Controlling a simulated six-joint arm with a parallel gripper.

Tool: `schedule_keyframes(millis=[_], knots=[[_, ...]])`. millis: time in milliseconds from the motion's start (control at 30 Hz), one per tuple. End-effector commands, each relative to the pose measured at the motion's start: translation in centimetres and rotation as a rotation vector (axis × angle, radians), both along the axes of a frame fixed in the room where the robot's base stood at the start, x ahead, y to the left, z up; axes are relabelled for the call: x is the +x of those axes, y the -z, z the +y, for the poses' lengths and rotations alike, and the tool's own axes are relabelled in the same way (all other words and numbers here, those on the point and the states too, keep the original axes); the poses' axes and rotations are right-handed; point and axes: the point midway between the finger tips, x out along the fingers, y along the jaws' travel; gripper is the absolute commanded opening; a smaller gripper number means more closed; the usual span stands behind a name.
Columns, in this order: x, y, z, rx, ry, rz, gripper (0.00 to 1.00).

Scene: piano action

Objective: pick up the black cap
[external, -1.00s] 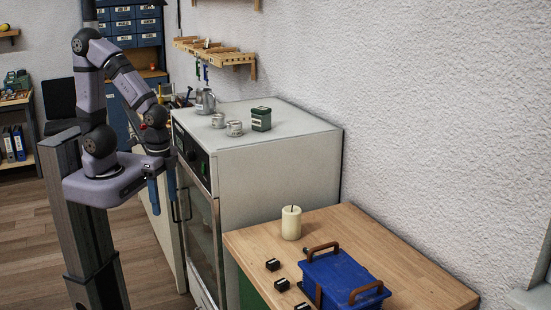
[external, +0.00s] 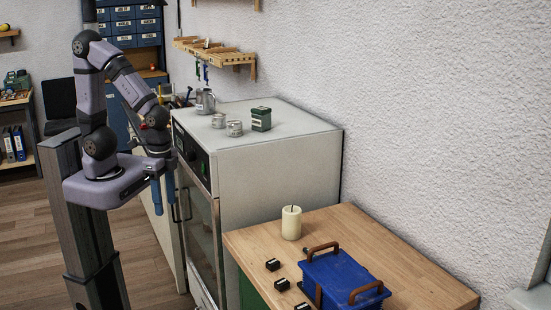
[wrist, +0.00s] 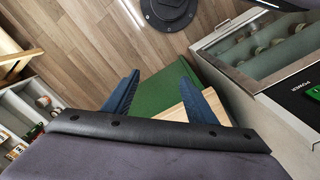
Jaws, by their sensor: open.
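My gripper (external: 163,198) hangs open and empty in front of the white oven-like cabinet, its two blue fingers pointing down. In the wrist view its fingers (wrist: 158,66) stand apart with nothing between them. Several small black pieces with pale marks lie on the wooden worktop, to the left of the blue box: one black piece (external: 272,264) at the back, one in the middle (external: 282,284), and one at the front (external: 302,306). I cannot tell which is the black cap. My gripper is well to the left of and apart from them. None shows clearly in the wrist view.
The blue box (external: 340,278) with brown handles and a cream candle (external: 291,223) stand on the wooden worktop (external: 395,255). Metal cups (external: 234,129), a jug (external: 204,101) and a green tin (external: 261,119) stand on the white cabinet (external: 280,165). The worktop's right side is clear.

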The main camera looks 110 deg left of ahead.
Motion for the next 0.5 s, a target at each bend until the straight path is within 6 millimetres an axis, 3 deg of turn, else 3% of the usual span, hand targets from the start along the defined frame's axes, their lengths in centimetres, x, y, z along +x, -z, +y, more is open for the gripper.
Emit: schedule_keyframes(millis=[267, 500], knots=[[2.4, 5.5, -1.0, -0.126, -0.36, 0.007, 0.52], [6.7, 10.3, -1.9, -0.32, -0.824, 0.029, 0.52]])
